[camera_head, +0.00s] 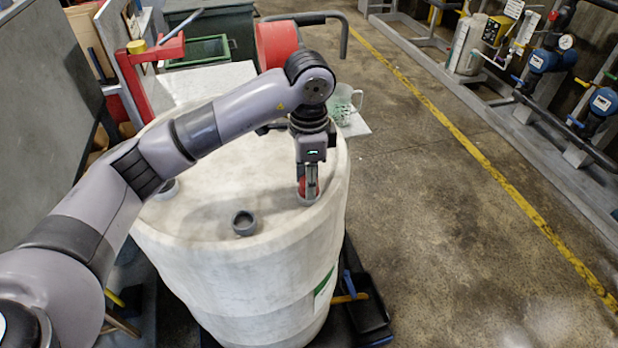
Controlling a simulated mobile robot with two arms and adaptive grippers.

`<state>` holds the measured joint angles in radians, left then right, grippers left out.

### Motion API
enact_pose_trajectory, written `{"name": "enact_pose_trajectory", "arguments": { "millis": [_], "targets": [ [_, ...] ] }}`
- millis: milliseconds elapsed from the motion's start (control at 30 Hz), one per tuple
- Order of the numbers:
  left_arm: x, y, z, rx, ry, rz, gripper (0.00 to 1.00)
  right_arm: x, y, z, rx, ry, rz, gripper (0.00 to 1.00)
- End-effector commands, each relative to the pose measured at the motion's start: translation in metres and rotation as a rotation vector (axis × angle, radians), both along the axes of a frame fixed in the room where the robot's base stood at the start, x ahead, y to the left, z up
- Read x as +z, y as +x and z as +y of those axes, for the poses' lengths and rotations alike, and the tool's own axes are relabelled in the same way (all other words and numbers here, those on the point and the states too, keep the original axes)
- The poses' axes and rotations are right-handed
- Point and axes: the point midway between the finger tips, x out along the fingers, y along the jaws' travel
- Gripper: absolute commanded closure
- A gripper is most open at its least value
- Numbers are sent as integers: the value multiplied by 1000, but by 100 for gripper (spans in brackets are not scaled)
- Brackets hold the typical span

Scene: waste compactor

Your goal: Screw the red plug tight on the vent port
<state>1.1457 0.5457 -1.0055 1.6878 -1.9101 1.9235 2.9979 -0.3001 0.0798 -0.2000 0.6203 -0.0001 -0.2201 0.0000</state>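A white drum (215,215) stands in the middle of the camera_head view. The red plug (303,186) is at the right side of its top, upright on a grey port ring (307,199), which I take as the vent port. My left gripper (312,184) points straight down over the plug, with its fingers closed around it. The fingers hide part of the plug, and I cannot tell how deep it sits in the port. My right gripper is not in view.
Another grey fitting (167,190) is at the left, partly behind my arm. A clear jug (346,103) stands behind the drum. The floor to the right is clear up to the pipework.

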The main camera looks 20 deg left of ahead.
Motion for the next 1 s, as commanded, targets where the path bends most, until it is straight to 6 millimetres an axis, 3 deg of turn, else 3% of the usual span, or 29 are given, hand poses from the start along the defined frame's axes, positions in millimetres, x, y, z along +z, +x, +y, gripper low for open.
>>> {"name": "enact_pose_trajectory", "arguments": {
  "millis": [400,533,800,1000],
  "targets": [
    [0,0,0,0,0,0,100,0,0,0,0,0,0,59],
    [-2,0,0,-72,0,0,100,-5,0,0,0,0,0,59],
    [-2,0,0,-416,1,-1,100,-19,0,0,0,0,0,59],
    [0,0,0,-454,0,0,100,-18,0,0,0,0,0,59]
  ]
}}
